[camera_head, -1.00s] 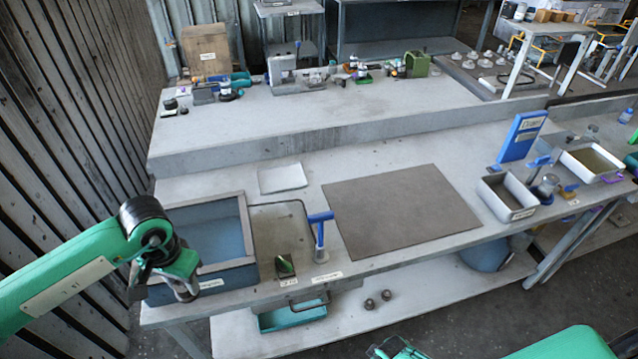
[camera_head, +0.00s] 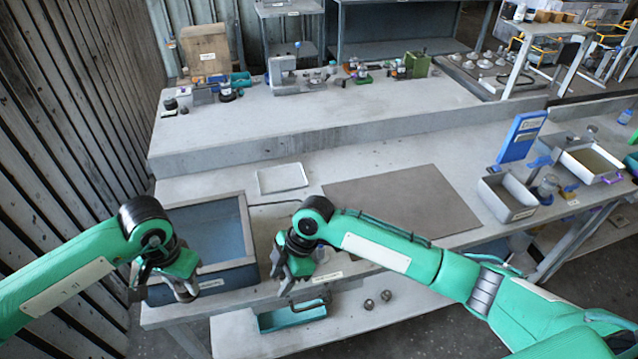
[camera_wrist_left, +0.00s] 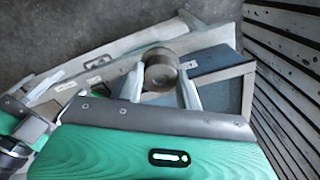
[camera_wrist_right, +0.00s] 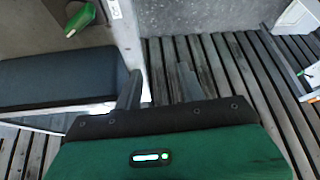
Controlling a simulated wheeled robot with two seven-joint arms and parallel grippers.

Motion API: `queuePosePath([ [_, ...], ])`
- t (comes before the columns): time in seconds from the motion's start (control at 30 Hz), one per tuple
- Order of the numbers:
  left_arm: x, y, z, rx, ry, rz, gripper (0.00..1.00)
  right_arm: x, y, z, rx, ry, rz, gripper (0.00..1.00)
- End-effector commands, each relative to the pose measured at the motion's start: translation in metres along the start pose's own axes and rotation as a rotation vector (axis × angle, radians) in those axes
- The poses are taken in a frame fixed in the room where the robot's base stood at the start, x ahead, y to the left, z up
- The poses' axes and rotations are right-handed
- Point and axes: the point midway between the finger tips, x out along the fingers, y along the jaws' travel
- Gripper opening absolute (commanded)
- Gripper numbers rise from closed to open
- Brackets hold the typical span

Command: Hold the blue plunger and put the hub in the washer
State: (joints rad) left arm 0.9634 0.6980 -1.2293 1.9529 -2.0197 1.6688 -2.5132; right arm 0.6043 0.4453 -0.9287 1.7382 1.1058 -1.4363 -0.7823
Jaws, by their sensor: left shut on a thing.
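My left gripper (camera_head: 165,284) is shut on a round grey-brown metal part, which looks like the hub (camera_wrist_left: 160,72) in the left wrist view. It is at the front left corner of the blue-lined open tank, which looks like the washer (camera_head: 251,238). The tank's wall also shows in the left wrist view (camera_wrist_left: 232,62). My right gripper (camera_head: 287,268) is over the bench front, just right of the tank. In the right wrist view its fingers (camera_wrist_right: 158,88) are apart with nothing between them. The blue plunger is hidden behind my right arm in the head view.
A small green item (camera_wrist_right: 80,20) shows in the right wrist view. A white tray (camera_head: 282,179) and a brown mat (camera_head: 385,195) lie behind my right arm. A grey bin (camera_head: 508,200) and a blue sign (camera_head: 522,136) stand at right. A slatted wall (camera_head: 60,130) borders the left.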

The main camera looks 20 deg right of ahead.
Motion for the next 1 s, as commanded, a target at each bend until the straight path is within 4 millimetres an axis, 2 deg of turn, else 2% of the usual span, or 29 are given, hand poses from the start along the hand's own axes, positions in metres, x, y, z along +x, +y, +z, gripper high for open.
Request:
queuePosePath([
  [0.03,0.000,0.000,0.000,0.000,0.000,0.000,0.09,-0.023,0.014,0.002,-0.008,-0.030,0.010,0.40],
  [0.17,0.000,0.000,0.000,0.000,0.001,0.000,0.09,-0.077,0.036,0.006,-0.020,-0.108,0.016,0.40],
  [0.3,0.000,0.000,0.000,0.000,0.001,0.000,0.09,-0.135,0.057,0.020,0.006,-0.203,0.034,0.40],
  [0.4,0.000,0.000,0.000,0.000,0.000,0.000,0.09,-0.172,0.068,0.036,0.054,-0.271,0.051,0.40],
  [0.5,0.000,0.000,0.000,0.000,0.000,0.000,0.09,-0.198,0.074,0.048,0.097,-0.316,0.065,0.40],
  [0.6,0.000,0.000,0.000,0.000,0.000,0.000,0.09,-0.212,0.076,0.054,0.122,-0.342,0.073,0.40],
  [0.73,0.000,0.000,0.000,0.000,0.001,0.000,0.09,-0.213,0.077,0.059,0.135,-0.354,0.075,0.40],
  [0.87,0.000,0.000,0.000,0.000,0.000,0.000,0.09,-0.197,0.078,0.065,0.137,-0.353,0.074,0.40],
  [1.0,0.000,0.000,0.000,0.000,0.000,0.000,0.09,-0.172,0.079,0.075,0.137,-0.354,0.073,0.40],
])
